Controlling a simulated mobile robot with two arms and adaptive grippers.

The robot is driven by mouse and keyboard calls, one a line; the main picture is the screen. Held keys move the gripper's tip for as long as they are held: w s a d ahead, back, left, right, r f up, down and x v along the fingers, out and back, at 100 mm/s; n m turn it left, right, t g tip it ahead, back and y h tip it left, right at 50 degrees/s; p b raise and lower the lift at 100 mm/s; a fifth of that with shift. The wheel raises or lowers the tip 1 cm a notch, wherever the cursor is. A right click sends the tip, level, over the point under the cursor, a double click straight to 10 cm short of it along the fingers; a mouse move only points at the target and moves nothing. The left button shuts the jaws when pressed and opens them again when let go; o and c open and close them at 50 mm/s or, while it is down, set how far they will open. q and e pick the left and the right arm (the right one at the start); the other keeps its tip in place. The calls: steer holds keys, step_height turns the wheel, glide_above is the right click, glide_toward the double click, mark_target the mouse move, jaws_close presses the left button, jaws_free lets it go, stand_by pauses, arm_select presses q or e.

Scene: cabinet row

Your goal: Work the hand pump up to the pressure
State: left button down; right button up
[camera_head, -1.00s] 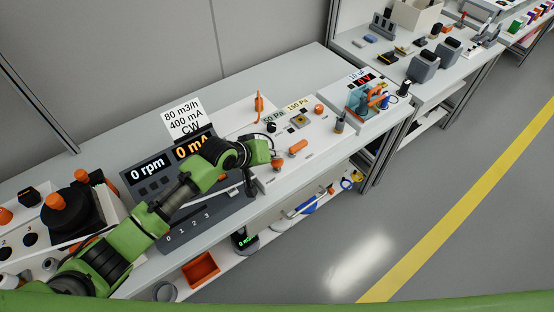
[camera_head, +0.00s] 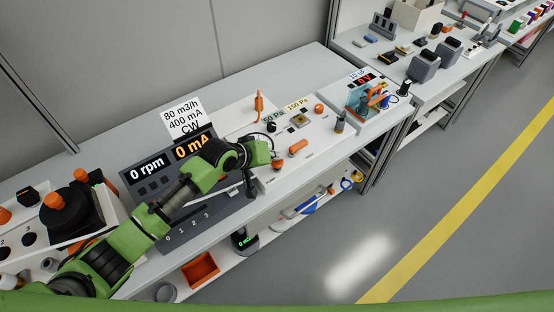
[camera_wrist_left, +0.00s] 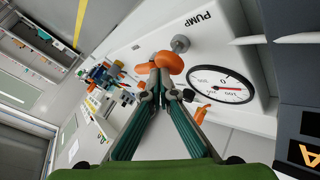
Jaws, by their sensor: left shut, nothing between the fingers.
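The pump is marked PUMP in the left wrist view, with an orange handle (camera_wrist_left: 168,63) on a short grey shaft (camera_wrist_left: 180,43). My left gripper (camera_wrist_left: 162,82) is shut, its fingertips right at the orange handle; whether they touch it I cannot tell. A round white gauge (camera_wrist_left: 222,86) with a red needle lies just right of the fingers; its exact reading is too small to tell. In the head view my left gripper (camera_head: 268,158) is beside an orange knob (camera_head: 277,164) at the panel's front edge, its fingers mostly hidden. My right gripper is not in view.
A motor panel shows 0 rpm and 0 mA (camera_head: 166,168) under my left arm. An orange handle (camera_head: 298,146) and an orange lever (camera_head: 259,104) stand on the white panel nearby. An orange bin (camera_head: 201,269) sits on the lower shelf. The floor at right is clear.

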mark_target(275, 162)
arm_select(q)
steer(key=shift+f+b, duration=0.4)
steer(key=shift+f, duration=0.35)
stand_by(0.3)
stand_by(0.4)
steer(key=shift+r+p, duration=1.5)
steer(key=shift+p, duration=0.05)
step_height(275, 162, up, 5)
steer(key=p, duration=0.5)
steer(key=shift+r, duration=0.15)
